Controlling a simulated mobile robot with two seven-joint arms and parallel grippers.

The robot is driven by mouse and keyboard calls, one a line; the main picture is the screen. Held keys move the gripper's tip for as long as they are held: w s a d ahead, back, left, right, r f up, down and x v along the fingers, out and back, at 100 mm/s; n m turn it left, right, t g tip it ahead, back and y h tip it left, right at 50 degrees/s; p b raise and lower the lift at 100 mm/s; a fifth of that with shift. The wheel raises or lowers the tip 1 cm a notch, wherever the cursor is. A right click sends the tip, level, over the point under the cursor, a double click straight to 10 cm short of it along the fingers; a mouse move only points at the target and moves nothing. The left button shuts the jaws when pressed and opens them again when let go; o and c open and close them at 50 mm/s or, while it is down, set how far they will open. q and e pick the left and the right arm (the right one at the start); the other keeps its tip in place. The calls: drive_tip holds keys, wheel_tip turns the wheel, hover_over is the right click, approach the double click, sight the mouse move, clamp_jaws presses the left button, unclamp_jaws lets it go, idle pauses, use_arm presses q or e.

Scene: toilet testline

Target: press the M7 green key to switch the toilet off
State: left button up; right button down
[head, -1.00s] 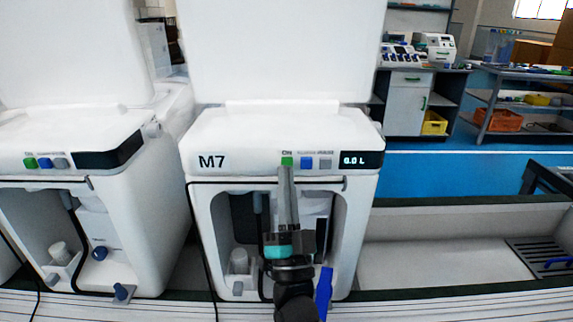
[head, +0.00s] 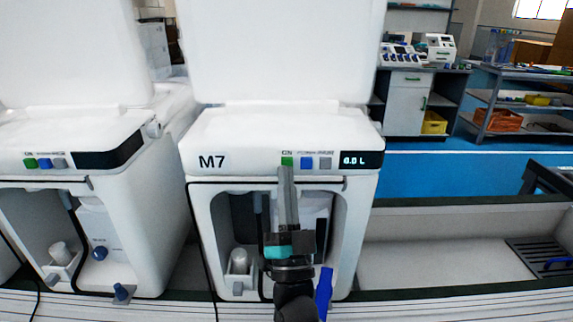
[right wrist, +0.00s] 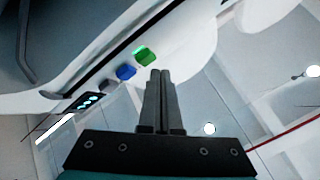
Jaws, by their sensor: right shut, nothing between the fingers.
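The white M7 toilet unit (head: 250,135) stands in the middle of the head view. Its front panel has a green key (head: 287,161), a blue key and a grey key in a row. The display (head: 361,160) to their right is lit and reads 0.0 L. My right gripper (head: 285,170) is shut and empty, pointing up with its tips just below the green key. The right wrist view shows the green key (right wrist: 146,57) just beyond and left of the fingertips (right wrist: 160,72), with a bright green glow at its edge. A small gap shows there. My left gripper is out of view.
A second white toilet unit (head: 75,165) with similar keys stands at the left; its display is dark. The blue key (head: 306,163) is close beside the green one. The trough (head: 440,255) right of M7 is mostly clear. Shelves stand far back right.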

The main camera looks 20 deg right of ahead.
drive_tip(key=shift+w, duration=0.1)
idle(0.3)
drive_tip(key=shift+w+d, duration=0.15)
drive_tip(key=shift+w, duration=0.2)
drive_tip(key=shift+w, duration=0.25)
idle(0.5)
drive_tip(key=shift+s, duration=0.7)
drive_tip(key=shift+s+a+p, duration=0.1)
drive_tip(key=shift+a+p, duration=0.1)
drive_tip(key=shift+p, duration=0.1)
